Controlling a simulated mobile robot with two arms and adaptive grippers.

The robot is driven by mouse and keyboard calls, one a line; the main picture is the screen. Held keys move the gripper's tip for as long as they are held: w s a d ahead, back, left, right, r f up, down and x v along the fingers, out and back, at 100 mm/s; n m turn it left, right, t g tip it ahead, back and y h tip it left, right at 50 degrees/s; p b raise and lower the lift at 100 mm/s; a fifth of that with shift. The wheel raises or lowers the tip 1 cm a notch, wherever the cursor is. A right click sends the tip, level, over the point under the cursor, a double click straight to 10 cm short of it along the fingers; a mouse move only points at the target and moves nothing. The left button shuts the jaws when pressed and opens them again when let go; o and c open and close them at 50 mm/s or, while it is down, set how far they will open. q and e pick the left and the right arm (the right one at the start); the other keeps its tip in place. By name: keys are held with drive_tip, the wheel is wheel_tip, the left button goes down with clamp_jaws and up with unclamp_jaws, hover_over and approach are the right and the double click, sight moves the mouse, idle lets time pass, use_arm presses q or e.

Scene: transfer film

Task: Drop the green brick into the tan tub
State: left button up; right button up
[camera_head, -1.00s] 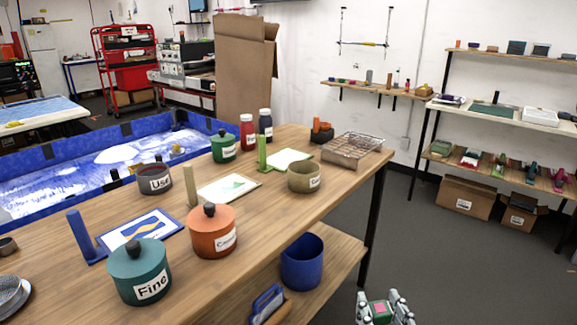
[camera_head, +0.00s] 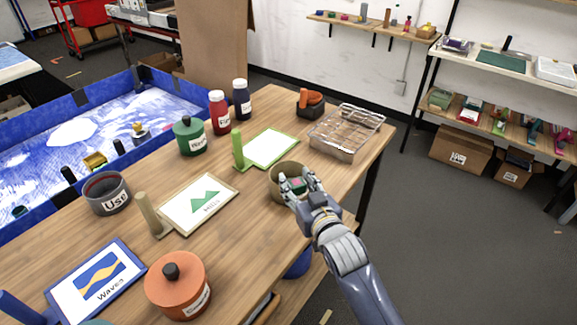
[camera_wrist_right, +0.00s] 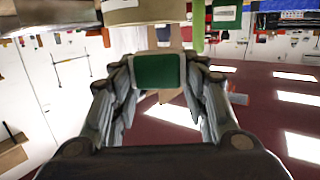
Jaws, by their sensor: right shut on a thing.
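The tan tub (camera_head: 276,187) stands near the right edge of the wooden table, open at the top. My right gripper (camera_head: 298,184) is at the tub's near right side, its fingertips overlapping the opening in the head view. It is shut on the green brick (camera_wrist_right: 157,72), which sits between the fingers in the right wrist view. The fingers hide most of the brick in the head view. I cannot tell whether the brick is above the opening or inside the rim. My left gripper is not in view.
An orange lidded pot (camera_head: 178,285) stands nearer me. Bare wood lies left of the tub.

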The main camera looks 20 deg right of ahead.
use_arm(q)
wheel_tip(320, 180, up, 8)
drive_tip(key=p, duration=0.7)
use_arm(e)
drive_tip(key=w+d+r, duration=0.3)
drive_tip(key=w+r, duration=0.5)
drive_tip(key=w, duration=0.1)
use_arm(q)
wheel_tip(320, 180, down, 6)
drive_tip(key=b, duration=0.6)
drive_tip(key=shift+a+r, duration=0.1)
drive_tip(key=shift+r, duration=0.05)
use_arm(e)
wheel_tip(320, 180, down, 6)
drive_tip(key=shift+a+f, duration=0.2)
drive_tip(key=shift+a, duration=0.05)
drive_tip(key=o, duration=1)
drive_tip(key=shift+c, duration=0.2)
